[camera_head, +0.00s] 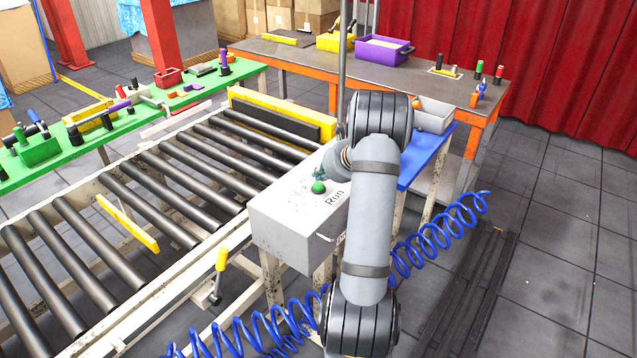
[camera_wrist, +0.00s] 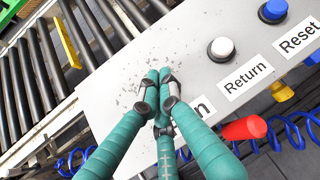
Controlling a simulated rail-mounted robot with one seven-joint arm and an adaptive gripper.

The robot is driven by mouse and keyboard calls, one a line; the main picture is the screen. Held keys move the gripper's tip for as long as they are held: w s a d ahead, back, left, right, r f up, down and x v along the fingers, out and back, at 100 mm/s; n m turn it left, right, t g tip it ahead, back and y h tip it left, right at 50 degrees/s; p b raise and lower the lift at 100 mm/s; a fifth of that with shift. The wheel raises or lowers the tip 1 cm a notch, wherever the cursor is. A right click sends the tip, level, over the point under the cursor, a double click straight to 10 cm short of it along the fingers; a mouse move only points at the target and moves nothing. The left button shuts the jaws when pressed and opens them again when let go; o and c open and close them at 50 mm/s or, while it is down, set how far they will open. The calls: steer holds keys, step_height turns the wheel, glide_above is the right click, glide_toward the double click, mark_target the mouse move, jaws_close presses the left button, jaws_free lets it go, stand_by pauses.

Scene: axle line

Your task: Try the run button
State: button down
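The grey control box (camera_head: 283,232) stands at the right side of the roller line. A green button (camera_head: 318,187) sits on its top beside the printed Run label (camera_head: 334,198). My gripper (camera_head: 319,173) is just behind the green button in the head view, mostly hidden by my arm; I cannot tell whether it touches. In the wrist view my gripper (camera_wrist: 160,84) has its teal fingers brought together over the box top (camera_wrist: 120,75), with nothing visible between them. The fingers cover most of the Run label (camera_wrist: 203,106), and the green button is hidden there.
The wrist view shows a white button (camera_wrist: 221,48) with a Return label (camera_wrist: 248,78), and a blue button (camera_wrist: 273,10) with a Reset label (camera_wrist: 298,38). A red part (camera_wrist: 245,128) juts out beside the box. Black rollers (camera_head: 150,205) lie left; a blue coiled hose (camera_head: 440,235) runs right.

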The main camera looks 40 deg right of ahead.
mark_target(320, 186)
step_height(320, 186, up, 5)
steer(key=p, duration=0.4)
stand_by(0.3)
steer(key=shift+f, duration=0.1)
stand_by(0.4)
steer(key=shift+f+b, duration=0.45)
steer(key=shift+f, duration=0.15)
steer(key=shift+r+p, duration=0.1)
steer(key=shift+p, duration=0.6)
step_height(320, 186, up, 5)
steer(key=p, duration=0.4)
